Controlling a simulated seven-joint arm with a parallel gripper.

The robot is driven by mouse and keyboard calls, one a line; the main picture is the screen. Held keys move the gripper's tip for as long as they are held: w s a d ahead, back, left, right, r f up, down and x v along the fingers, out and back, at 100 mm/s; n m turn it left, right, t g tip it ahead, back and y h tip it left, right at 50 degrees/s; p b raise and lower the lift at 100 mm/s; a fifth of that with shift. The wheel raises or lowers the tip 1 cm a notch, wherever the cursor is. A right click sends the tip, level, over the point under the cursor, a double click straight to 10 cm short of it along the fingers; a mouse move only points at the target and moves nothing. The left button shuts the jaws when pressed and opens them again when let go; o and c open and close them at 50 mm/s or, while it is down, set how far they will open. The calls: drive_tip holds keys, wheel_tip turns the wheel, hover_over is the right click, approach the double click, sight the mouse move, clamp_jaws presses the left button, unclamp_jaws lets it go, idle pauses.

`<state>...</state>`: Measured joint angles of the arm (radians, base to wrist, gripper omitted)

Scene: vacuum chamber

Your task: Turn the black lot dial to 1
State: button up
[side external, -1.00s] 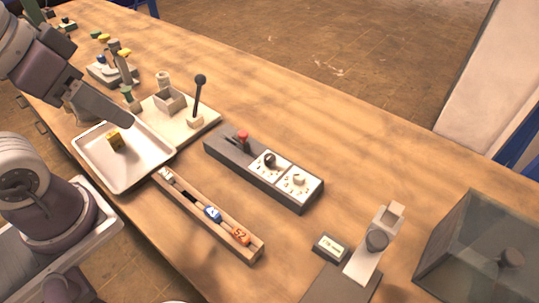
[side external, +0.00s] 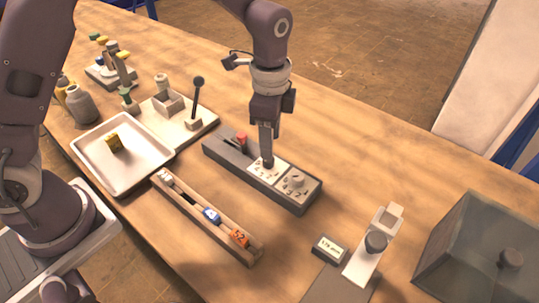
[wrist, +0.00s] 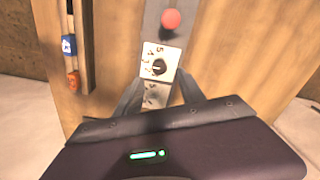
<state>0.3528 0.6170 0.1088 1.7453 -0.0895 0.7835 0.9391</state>
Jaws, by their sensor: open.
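The black lot dial (wrist: 159,67) sits on a white plate with numbers around it, on a dark grey panel (side external: 225,151). In the wrist view it is between my gripper's two fingers (wrist: 160,83), which are apart on either side. In the side view my gripper (side external: 267,157) points straight down over the dial and hides most of it. I cannot tell whether the fingers touch the dial. The number its pointer faces is too small to read surely.
A second dial (side external: 296,182) is on the plate beside it, and a red knob (side external: 241,138) stands at the panel's other end. A wooden rack (side external: 188,206) with numbered blocks lies in front. A white tray (side external: 88,152) and a black-knobbed lever (side external: 197,100) stand left.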

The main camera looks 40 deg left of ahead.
wheel_tip(320, 180, down, 6)
drive_tip(key=shift+r, duration=0.1)
clamp_jaws()
